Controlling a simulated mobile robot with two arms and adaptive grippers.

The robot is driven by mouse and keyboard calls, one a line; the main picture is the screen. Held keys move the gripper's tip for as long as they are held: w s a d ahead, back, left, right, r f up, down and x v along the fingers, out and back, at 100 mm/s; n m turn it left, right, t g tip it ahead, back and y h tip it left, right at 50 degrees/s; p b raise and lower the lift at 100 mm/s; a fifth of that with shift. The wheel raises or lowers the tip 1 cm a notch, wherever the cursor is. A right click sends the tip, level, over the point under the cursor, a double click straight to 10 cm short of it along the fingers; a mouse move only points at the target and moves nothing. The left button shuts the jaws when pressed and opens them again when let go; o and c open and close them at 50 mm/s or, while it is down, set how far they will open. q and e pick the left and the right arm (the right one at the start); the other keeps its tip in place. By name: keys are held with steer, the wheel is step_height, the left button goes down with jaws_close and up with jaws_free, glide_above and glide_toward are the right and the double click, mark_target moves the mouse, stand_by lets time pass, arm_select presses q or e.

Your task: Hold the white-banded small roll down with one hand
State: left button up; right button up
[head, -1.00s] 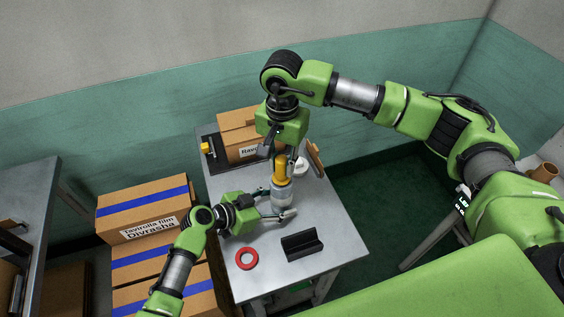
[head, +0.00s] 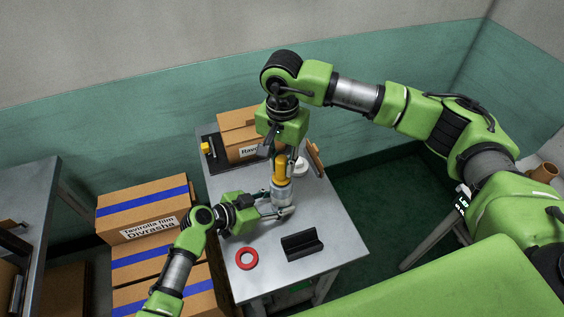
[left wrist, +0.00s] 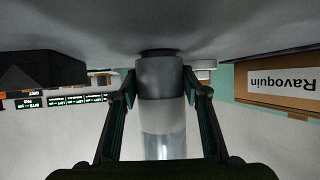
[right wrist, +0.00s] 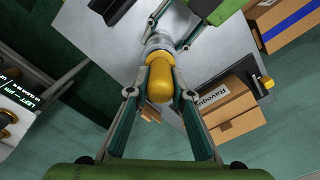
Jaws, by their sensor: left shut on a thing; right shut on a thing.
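The small roll (head: 281,194) stands upright on the grey table, a pale grey cylinder with a lighter band. In the left wrist view the roll (left wrist: 161,115) is between the two fingers of my left gripper (left wrist: 161,90), which is shut on it near the table. A yellow rounded grip (right wrist: 160,78) sits upright directly above the roll in line with it. My right gripper (right wrist: 160,93) points down and is shut on this yellow grip. In the head view my left gripper (head: 278,209) reaches in from the left, and its fingers partly hide the roll's base.
A red ring (head: 247,258) and a black cradle (head: 302,246) lie at the table's front. A cardboard box (head: 238,123) stands at the back, with a small white round thing (head: 301,167) near it. Blue-taped boxes (head: 143,206) are stacked left of the table.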

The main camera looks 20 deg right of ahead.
mark_target(282, 157)
steer(key=shift+r, duration=1.6)
stand_by(0.9)
steer(key=shift+r, duration=1.95)
arm_select(q)
steer(key=o, duration=1.2)
steer(key=shift+c, duration=0.2)
steer(key=shift+a, duration=0.1)
